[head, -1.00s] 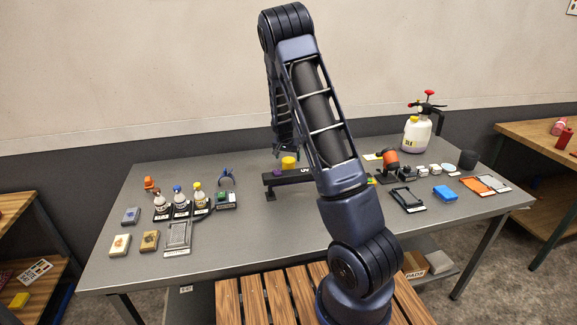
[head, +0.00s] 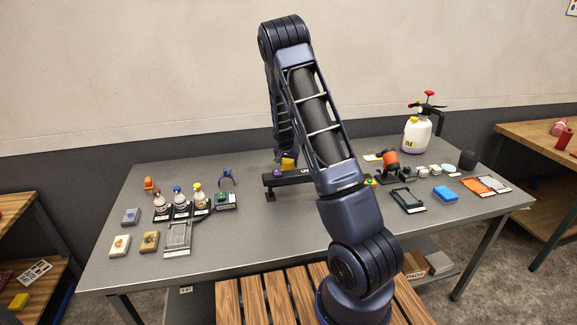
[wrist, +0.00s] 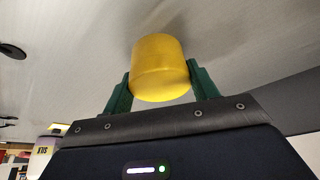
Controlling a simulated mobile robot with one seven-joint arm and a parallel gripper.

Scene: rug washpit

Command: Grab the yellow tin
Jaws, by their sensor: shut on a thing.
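The yellow tin (wrist: 160,66) is a plain yellow cylinder. In the wrist view it sits between the two green fingers of my gripper (wrist: 158,74), which are shut on its sides. In the head view the tin (head: 288,163) shows as a small, slightly tilted yellow patch above the long black bar (head: 284,180), partly covered by my gripper. I cannot tell whether it touches the bar.
A purple item (head: 278,173) is beside the tin at the bar. Several small bottles (head: 180,198) stand in a rack at the left. An orange device (head: 391,160) and a white sprayer (head: 416,136) stand at the right. The grey table's front middle (head: 265,225) is clear.

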